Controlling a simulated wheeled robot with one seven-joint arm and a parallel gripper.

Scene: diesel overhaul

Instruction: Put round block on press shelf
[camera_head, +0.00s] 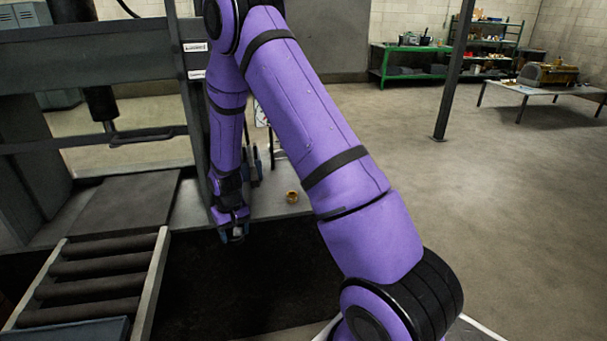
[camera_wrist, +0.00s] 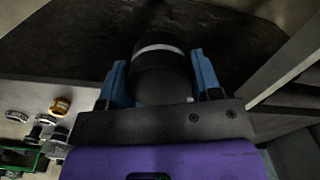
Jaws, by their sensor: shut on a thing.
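My gripper (camera_head: 237,236) hangs low in the head view, pointing down beside the press frame (camera_head: 190,100). In the wrist view its two blue fingers (camera_wrist: 158,62) are shut on the round block (camera_wrist: 160,75), a dark cylinder with a pale band near its far end. The block is mostly hidden in the head view. The press shelf appears to be the grey ledge (camera_head: 270,203) behind the gripper. It also shows at the left of the wrist view (camera_wrist: 60,93). The gripper and block are over a dark area in front of that ledge.
A brass ring (camera_head: 292,196) sits on the ledge; the wrist view shows several small parts and a green-edged tray (camera_wrist: 25,156) there. A roller conveyor (camera_head: 90,270) stands at left. A post (camera_head: 455,80), green workbench (camera_head: 410,62) and low table (camera_head: 540,92) are far off.

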